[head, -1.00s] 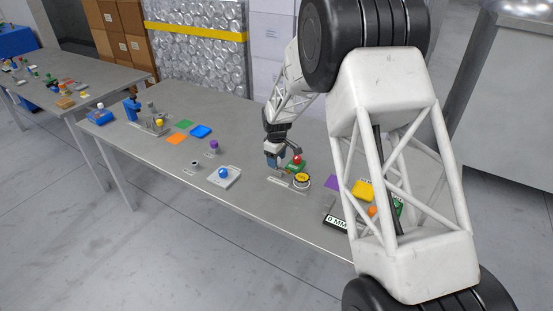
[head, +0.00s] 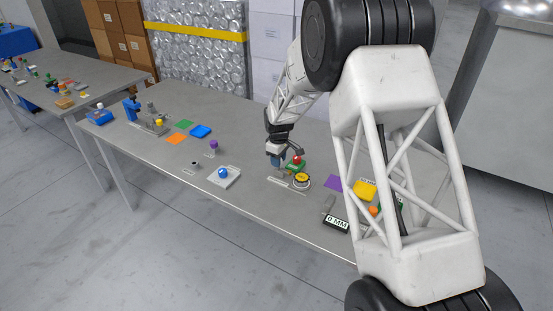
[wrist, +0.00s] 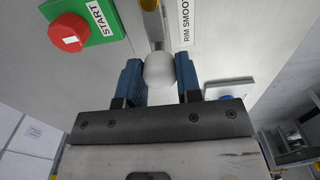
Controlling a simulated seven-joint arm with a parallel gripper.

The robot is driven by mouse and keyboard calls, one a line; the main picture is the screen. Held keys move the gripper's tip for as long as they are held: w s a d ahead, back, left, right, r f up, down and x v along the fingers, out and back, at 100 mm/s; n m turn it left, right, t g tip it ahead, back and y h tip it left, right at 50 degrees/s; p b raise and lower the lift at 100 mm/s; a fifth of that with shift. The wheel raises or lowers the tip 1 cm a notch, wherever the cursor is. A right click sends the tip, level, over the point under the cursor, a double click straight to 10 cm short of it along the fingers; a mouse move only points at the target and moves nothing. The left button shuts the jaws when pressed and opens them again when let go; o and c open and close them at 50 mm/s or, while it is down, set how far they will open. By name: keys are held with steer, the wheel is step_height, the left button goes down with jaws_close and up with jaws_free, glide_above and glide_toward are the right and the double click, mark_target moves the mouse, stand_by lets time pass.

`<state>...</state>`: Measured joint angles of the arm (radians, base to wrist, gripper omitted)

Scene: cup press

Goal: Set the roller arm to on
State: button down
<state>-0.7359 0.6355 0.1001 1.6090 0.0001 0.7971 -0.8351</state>
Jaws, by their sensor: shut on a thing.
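The roller arm (wrist: 159,70) shows in the wrist view as a pale grey bar with a rounded white end. Its white end sits between the blue fingers of my gripper (wrist: 160,82), which are shut on it. In the head view my gripper (head: 278,165) is low over the table beside the round yellow-topped station (head: 302,180). A label reading "RIM SMOO…" (wrist: 185,22) lies right of the arm in the wrist view; the rest is cut off. The arm's far end and any on mark are not clearly visible.
A red START button (wrist: 70,32) on a green plate is close to my gripper; it also shows in the head view (head: 297,161). A blue ball on a white plate (head: 232,181) stands to the left. A "0 MM" display (head: 336,220) is at the front right.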

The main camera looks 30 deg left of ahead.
mark_target(283, 169)
steer(key=shift+d, duration=1.05)
steer(key=c, duration=0.8)
jaws_free()
steer(key=shift+r, duration=0.1)
steer(key=shift+r, duration=3.8)
